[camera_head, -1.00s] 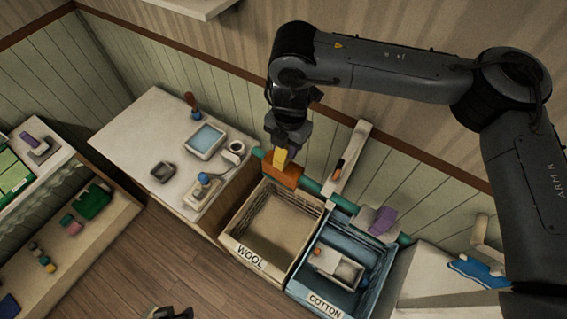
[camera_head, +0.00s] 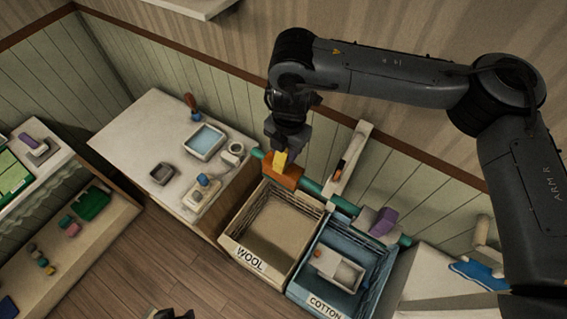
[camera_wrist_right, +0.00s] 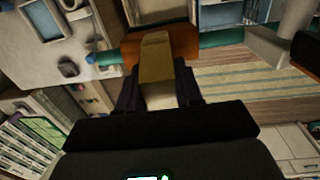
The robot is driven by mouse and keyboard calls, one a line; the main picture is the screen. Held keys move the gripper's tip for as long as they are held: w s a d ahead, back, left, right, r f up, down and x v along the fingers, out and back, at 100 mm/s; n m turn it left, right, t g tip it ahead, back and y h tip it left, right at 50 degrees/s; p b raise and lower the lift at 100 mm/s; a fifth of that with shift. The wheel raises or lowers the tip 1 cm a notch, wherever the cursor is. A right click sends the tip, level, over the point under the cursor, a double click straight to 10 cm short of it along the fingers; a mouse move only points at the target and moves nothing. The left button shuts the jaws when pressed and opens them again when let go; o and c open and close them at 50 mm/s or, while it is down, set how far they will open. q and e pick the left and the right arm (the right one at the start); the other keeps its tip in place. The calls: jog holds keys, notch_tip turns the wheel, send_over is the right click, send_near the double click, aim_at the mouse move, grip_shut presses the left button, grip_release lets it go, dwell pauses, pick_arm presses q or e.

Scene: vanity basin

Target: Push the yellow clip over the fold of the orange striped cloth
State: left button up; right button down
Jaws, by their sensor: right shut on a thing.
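The orange cloth (camera_head: 286,177) hangs over the green rail above the back edge of the wool crate; its stripes are too small to make out. My right gripper (camera_head: 281,152) is shut on the yellow clip (camera_head: 279,160), directly above the cloth. In the right wrist view the clip (camera_wrist_right: 157,75) points away between the fingers, and its far end overlaps the orange cloth (camera_wrist_right: 184,42). I cannot tell how far the clip sits over the fold. A dark part at the bottom edge of the head view may be my left gripper (camera_head: 172,313); its jaws are unclear.
The wool crate (camera_head: 229,246) and blue cotton crate (camera_head: 298,290) stand below the green rail (camera_head: 309,186). A purple thing (camera_head: 383,222) is farther right along the rail. A white counter (camera_head: 135,133) with small trays is at left. A pale upright post (camera_head: 352,150) stands close right of the gripper.

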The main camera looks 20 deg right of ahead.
aim_at(285, 158)
jog(key=shift+f, duration=0.3)
jog(key=shift+f+b, duration=0.35)
jog(key=shift+f, duration=0.1)
dwell(0.5)
jog(key=shift+f, duration=0.35)
dwell(0.3)
jog(key=shift+w+f+b, duration=0.1)
jog(key=shift+f+b, duration=0.35)
dwell(0.3)
jog(key=shift+f, duration=0.4)
dwell(0.4)
dwell(0.3)
jog(key=c, duration=0.7)
grip_release()
jog(key=shift+o, duration=0.2)
jog(key=shift+r, duration=0.1)
